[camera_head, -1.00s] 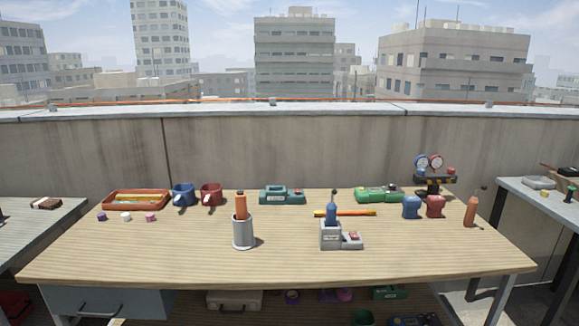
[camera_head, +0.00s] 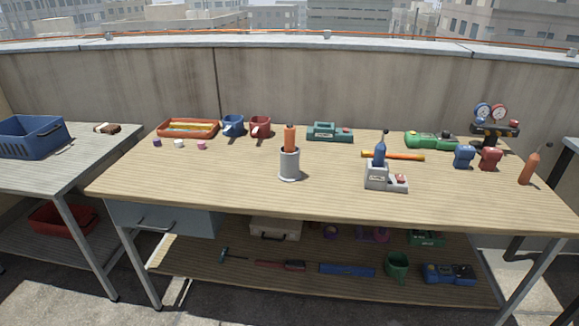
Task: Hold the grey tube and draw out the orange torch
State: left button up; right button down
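The orange torch (camera_head: 290,138) stands upright in the grey tube (camera_head: 289,165), with its upper part showing above the rim and its lower part hidden inside. The tube stands upright on the wooden workbench (camera_head: 235,187), left of the bench's middle. Neither of my grippers shows in the head view.
A grey holder (camera_head: 377,177) with a blue tool stands right of the tube. Behind are a red mug (camera_head: 260,127), a blue mug (camera_head: 233,125), a red tray (camera_head: 188,135) and a teal device (camera_head: 329,132). An orange bottle (camera_head: 529,169) stands far right. Bench wood around the tube is clear.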

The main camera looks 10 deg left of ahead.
aim_at(288, 133)
jog(key=u, duration=2.25)
jog(key=i, duration=1.35)
jog(key=z, duration=1.95)
